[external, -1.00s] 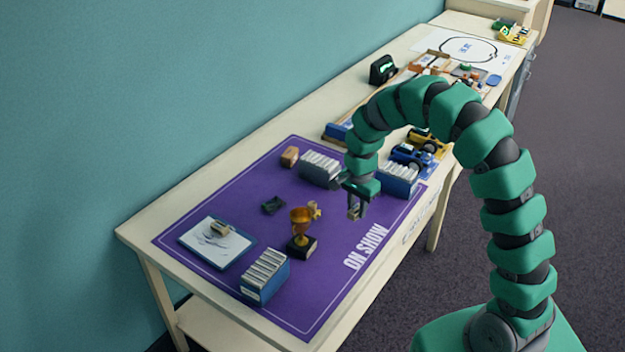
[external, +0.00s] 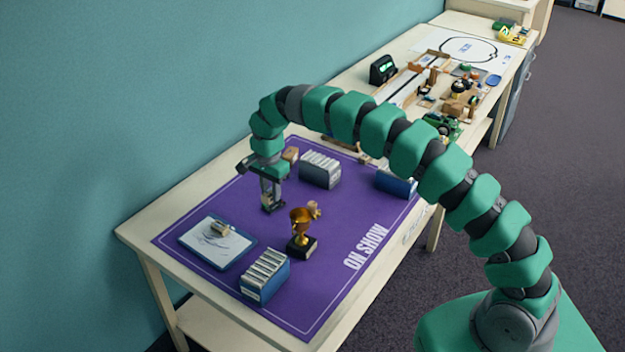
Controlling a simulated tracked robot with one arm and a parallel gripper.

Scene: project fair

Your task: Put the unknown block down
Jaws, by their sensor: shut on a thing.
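My gripper (external: 271,203) points down over the purple mat (external: 330,285), left of and behind the gold trophy cup (external: 303,222). It is shut on a small block, the unknown block, which barely shows between the fingers. Its colour and shape are hard to make out. The fingertips are low, close to the mat; I cannot tell whether the block touches it. The small dark item seen on the mat earlier is hidden behind the fingers.
Card boxes stand at the front (external: 265,276), back (external: 320,170) and right (external: 395,183). A clipboard (external: 236,254) with a small item on it lies at left. A brown block (external: 290,154) is behind my gripper. The mat's front right part is clear.

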